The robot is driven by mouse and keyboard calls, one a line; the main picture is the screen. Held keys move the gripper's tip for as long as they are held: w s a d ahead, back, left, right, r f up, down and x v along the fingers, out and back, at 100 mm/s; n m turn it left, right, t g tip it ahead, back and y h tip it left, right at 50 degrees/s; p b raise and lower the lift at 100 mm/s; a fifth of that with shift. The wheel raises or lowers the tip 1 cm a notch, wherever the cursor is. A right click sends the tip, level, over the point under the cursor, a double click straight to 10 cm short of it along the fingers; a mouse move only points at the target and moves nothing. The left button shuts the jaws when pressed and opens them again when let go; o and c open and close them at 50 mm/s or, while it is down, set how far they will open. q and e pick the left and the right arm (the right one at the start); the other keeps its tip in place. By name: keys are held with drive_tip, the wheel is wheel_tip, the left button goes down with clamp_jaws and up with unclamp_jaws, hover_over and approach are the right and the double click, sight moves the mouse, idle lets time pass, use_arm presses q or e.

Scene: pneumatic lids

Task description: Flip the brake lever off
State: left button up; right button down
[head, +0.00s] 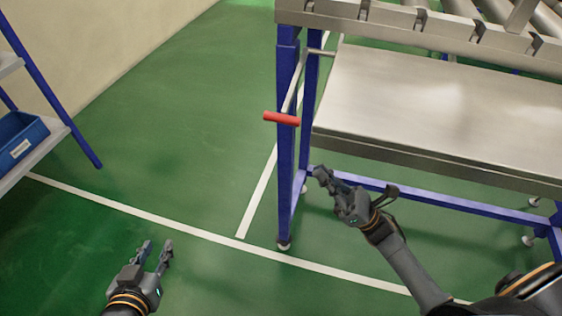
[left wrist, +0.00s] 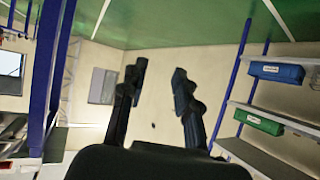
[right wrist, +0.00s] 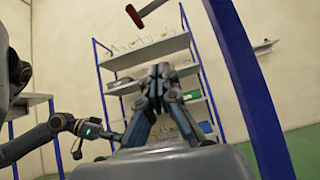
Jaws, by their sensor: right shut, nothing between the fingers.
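The brake lever has a red grip (head: 282,118) on a thin metal rod, by the blue corner post of the conveyor frame in the head view. The red grip also shows at the top of the right wrist view (right wrist: 135,17). My right gripper (head: 320,172) is shut and empty, right of the post, below and to the right of the red grip, apart from it. Its closed fingers show in the right wrist view (right wrist: 158,72). My left gripper (head: 157,246) is open and empty over the floor at lower left; its spread fingers show in the left wrist view (left wrist: 160,75).
The blue conveyor post (head: 286,160) stands between my grippers. A metal shelf plate (head: 440,100) extends right, above my right gripper. A low blue crossbar (head: 450,200) runs beneath it. A rack with a blue bin (head: 18,142) stands at far left. The green floor between is clear.

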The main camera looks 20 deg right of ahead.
sight(278, 121)
use_arm(q)
drive_tip(key=shift+s+a+r, duration=0.2)
drive_tip(key=shift+s+r, duration=0.05)
drive_tip(key=shift+r, duration=0.4)
use_arm(e)
drive_tip(key=n, duration=0.1)
drive_tip(key=s+n+g+y, duration=0.1)
drive_tip(key=n+g, duration=0.1)
drive_tip(key=shift+s+a+r+n+y, duration=0.2)
drive_tip(key=shift+a+r+n+y, duration=0.1)
drive_tip(key=shift+a+r+y, duration=0.1)
